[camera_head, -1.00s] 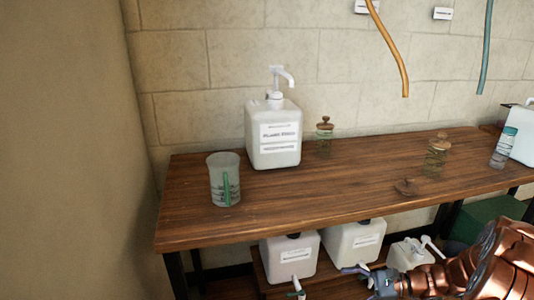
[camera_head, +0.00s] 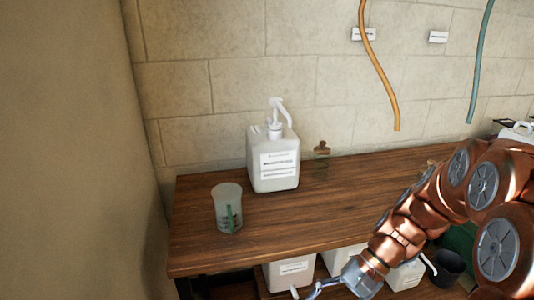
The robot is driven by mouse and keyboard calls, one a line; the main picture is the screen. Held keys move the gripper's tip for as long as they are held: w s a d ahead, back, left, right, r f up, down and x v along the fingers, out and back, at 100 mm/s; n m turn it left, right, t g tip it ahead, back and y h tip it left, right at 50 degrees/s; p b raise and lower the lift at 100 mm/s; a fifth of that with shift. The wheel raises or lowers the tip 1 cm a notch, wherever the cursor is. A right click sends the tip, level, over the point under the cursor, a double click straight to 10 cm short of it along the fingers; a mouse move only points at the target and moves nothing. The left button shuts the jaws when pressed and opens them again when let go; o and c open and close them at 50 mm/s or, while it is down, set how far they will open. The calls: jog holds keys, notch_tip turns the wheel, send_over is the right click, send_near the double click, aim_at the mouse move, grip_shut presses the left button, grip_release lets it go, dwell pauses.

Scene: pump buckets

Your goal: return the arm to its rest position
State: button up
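My copper-coloured arm reaches in from the right edge, bent, in front of the table's right part. My gripper (camera_head: 313,291) is at the bottom of the head view, beyond the table's front edge and in front of the lower shelf. Its grey fingers point left; they are small and partly cut off, so I cannot tell whether they are open or shut. I see no object clearly held in it.
The wooden table (camera_head: 300,220) bears a white pump bucket (camera_head: 274,172), a clear beaker (camera_head: 227,208) and a small stoppered jar (camera_head: 321,160). White containers (camera_head: 290,274) stand below. Orange (camera_head: 376,65) and teal (camera_head: 479,65) hoses hang above. A black pot (camera_head: 447,268) is lower right.

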jog(key=s+d+r+n+t+h+p, duration=0.1)
jog(key=s+d+r+n+h+p, duration=0.1)
jog(key=s+r+p, duration=0.4)
jog(key=s+d+r+n+t+h+p, duration=0.1)
jog(key=s+d+r+n+h+p, duration=0.2)
jog(key=s+r+h+p, duration=0.3)
notch_tip(320, 180, up, 6)
jog(key=s+n, duration=0.1)
jog(key=s, duration=0.1)
jog(key=shift+s+d+f, duration=0.2)
jog(key=shift+s+d, duration=0.1)
jog(key=shift+s, duration=0.1)
